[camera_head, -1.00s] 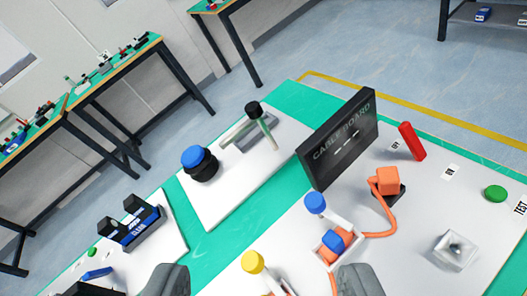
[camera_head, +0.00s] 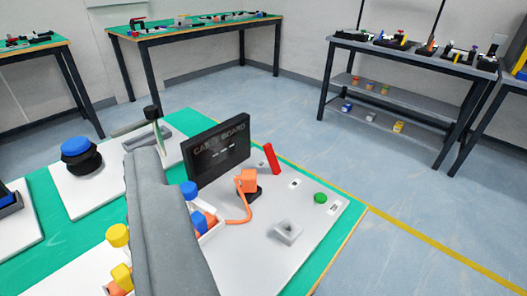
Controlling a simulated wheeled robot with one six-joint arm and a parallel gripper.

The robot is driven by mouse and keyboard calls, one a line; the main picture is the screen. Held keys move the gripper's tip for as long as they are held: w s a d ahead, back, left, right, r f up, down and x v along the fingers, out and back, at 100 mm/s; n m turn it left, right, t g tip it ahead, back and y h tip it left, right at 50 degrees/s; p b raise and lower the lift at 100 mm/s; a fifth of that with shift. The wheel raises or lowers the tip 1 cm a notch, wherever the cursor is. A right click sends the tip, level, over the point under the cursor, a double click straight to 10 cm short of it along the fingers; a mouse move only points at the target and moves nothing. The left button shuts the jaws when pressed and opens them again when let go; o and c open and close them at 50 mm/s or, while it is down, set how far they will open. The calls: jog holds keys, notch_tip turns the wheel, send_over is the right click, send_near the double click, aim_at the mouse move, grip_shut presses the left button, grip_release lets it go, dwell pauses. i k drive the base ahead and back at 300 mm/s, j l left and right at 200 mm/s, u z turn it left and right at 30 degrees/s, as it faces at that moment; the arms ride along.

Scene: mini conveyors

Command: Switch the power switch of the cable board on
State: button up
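The white cable board (camera_head: 262,266) carries a black upright display (camera_head: 222,158) reading CABLE BOARD. A red lever (camera_head: 271,159) stands right of the display, leaning to the left at its top; a small label (camera_head: 294,183) lies to its right, too small to read. An orange plug (camera_head: 246,181) with an orange cable is in front of the lever. My gripper (camera_head: 148,162) shows as one large grey finger shape at lower left, nearer the camera than the board and away from the lever. Its other finger is not distinguishable, so its opening is hidden.
A neighbouring board with a blue-topped black knob (camera_head: 76,147) stands at left. Floor is free right of the table; other tables stand behind.

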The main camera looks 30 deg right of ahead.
aim_at(268, 150)
jog(key=i+l, duration=0.1)
jog(key=l, duration=1.4)
jog(key=i+u, duration=0.05)
